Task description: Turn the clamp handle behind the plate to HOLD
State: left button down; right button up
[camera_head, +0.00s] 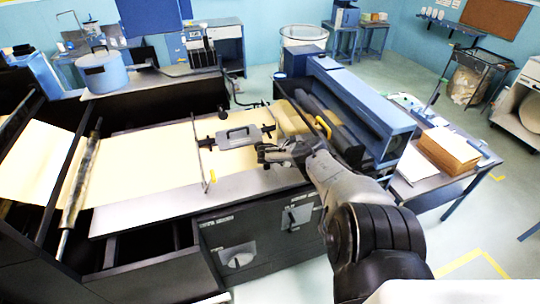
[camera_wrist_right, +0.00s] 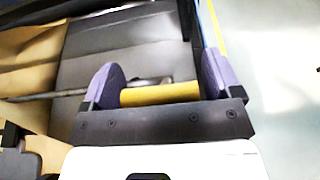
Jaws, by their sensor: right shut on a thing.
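My right gripper (camera_head: 268,152) reaches over the bench from the lower right in the head view. In the right wrist view its two purple fingers (camera_wrist_right: 160,82) are shut on a yellow cylindrical handle (camera_wrist_right: 160,94), which lies crosswise between them. A metal boss and rod (camera_wrist_right: 50,95) show just beyond the handle. In the head view the held handle is hidden by my gripper. A grey plate with a carrying handle (camera_head: 238,136) lies on the kraft paper, left of my gripper. No HOLD mark is readable. My left gripper is not in view.
Kraft paper (camera_head: 140,165) spreads clear to the left.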

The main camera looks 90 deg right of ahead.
jog(key=o, duration=1.1)
jog(key=shift+w+a, duration=0.1)
jog(key=shift+w, duration=0.15)
jog(key=b+v, duration=0.1)
jog(key=v, duration=1.2)
jog(key=shift+b, duration=0.3)
jog(key=shift+w, duration=0.1)
